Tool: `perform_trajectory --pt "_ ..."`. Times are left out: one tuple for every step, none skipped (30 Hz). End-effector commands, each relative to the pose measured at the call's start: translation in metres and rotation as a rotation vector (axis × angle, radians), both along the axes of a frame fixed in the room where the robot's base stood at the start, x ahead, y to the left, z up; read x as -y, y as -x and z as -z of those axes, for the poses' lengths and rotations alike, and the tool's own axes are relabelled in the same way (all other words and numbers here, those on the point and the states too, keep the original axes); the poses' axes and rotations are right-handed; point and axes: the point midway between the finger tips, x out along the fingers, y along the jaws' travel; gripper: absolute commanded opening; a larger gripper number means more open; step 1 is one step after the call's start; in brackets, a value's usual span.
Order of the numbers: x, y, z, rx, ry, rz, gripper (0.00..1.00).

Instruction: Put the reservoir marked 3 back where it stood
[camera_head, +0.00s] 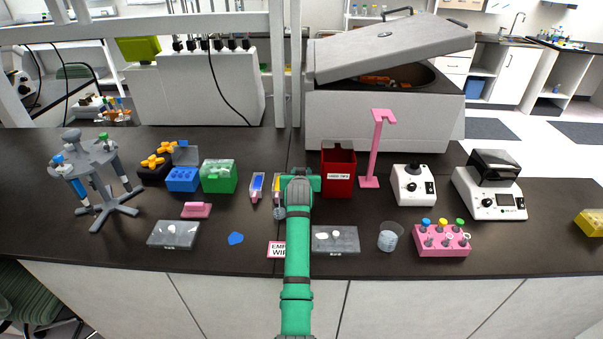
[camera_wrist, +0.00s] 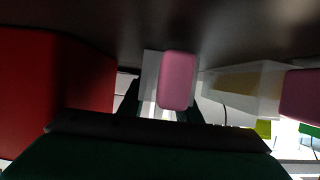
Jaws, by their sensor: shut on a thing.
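My gripper (camera_head: 300,184) is shut on a pale reservoir with a pink end (camera_wrist: 177,80), which shows between the dark fingers in the wrist view. I take it to be the reservoir marked 3, but no number is readable. In the head view my green arm hides it. A reservoir with yellow contents (camera_head: 277,186) stands just left of my gripper; it also shows in the wrist view (camera_wrist: 240,83). A reservoir with blue contents (camera_head: 257,184) stands further left. Whether the held reservoir touches the bench cannot be told.
A red waste bin (camera_head: 338,172) stands close on the right of my gripper and shows large in the wrist view (camera_wrist: 55,85). A pink stand (camera_head: 370,183) is beyond it. A green box (camera_head: 219,178) stands left. A grey plate (camera_head: 335,240) and a sign (camera_head: 276,250) lie in front.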

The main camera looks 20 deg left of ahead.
Motion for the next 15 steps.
perform_trajectory --pt "-0.0001 -0.0001 -0.0004 0.001 0.000 0.000 0.00" --pt "-0.0001 -0.0001 -0.0006 0.001 0.000 0.000 0.00" --pt "-0.0001 -0.0001 -0.0006 0.001 0.000 0.000 0.00" --pt "-0.0001 0.0000 -0.0006 0.001 0.000 0.000 0.00" --pt "-0.0001 0.0000 -0.0006 0.001 0.000 0.000 0.00" --pt "-0.0001 0.0000 -0.0003 0.001 0.000 0.000 0.00" --pt "-0.0001 0.0001 0.0001 0.001 0.000 0.000 0.00" --pt "-0.0001 0.0001 0.0009 0.000 0.000 0.000 0.00" --pt "-0.0001 0.0001 0.0021 0.000 0.000 0.000 0.00" --pt "0.0000 0.0001 0.0029 0.000 0.000 0.000 0.00" --pt "-0.0001 0.0001 0.0023 0.000 0.000 0.000 0.38" --pt "-0.0001 0.0001 0.0022 0.000 0.000 0.000 0.47" --pt "-0.0001 0.0001 0.0022 0.000 0.000 0.000 0.49" --pt "-0.0001 0.0001 0.0022 0.000 0.000 0.000 0.49" --pt "0.0000 0.0000 0.0022 0.000 0.000 0.000 0.49"
